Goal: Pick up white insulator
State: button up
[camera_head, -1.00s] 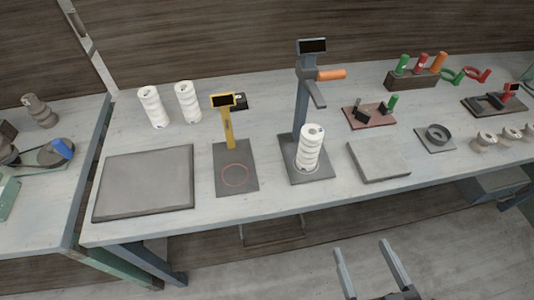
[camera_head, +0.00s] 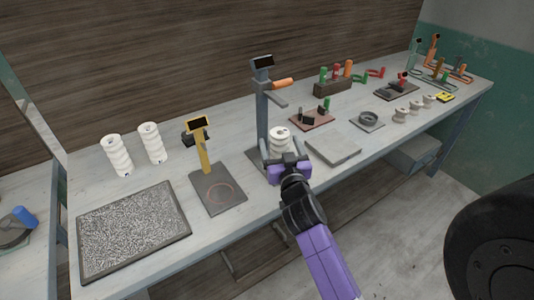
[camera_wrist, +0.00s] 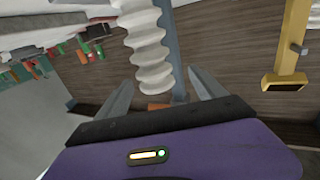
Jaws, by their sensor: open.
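A white ribbed insulator (camera_head: 280,136) stands upright on the base of the grey press-like stand (camera_head: 262,105) in the head view. My gripper (camera_head: 283,152) is open at its front side, hiding its lower part. In the wrist view, the insulator (camera_wrist: 150,50) shows between the two spread fingers of my gripper (camera_wrist: 160,88), with a gap at each side; contact is not visible. Two more white ribbed insulators, a left one (camera_head: 116,156) and a right one (camera_head: 152,143), stand at the back left of the bench.
A yellow stand (camera_head: 202,150) with a dark plate is left of my gripper, beside a speckled mat (camera_head: 135,228). A grey slab (camera_head: 333,149) lies close on the right. Small fixtures and a rack of coloured handles (camera_head: 333,88) are farther right.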

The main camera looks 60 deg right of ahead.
aim_at(278, 129)
jog(key=shift+p+x, duration=0.3)
jog(key=shift+x, duration=0.65)
jog(key=p+x, duration=0.1)
jog(key=x, duration=0.1)
jog(key=p+x, duration=0.1)
jog(key=x, duration=0.2)
jog(key=shift+s+d+r, duration=0.15)
jog(key=shift+s+d, duration=0.05)
jog(key=shift+s, duration=0.15)
grip_shut()
jog(key=shift+r, duration=0.1)
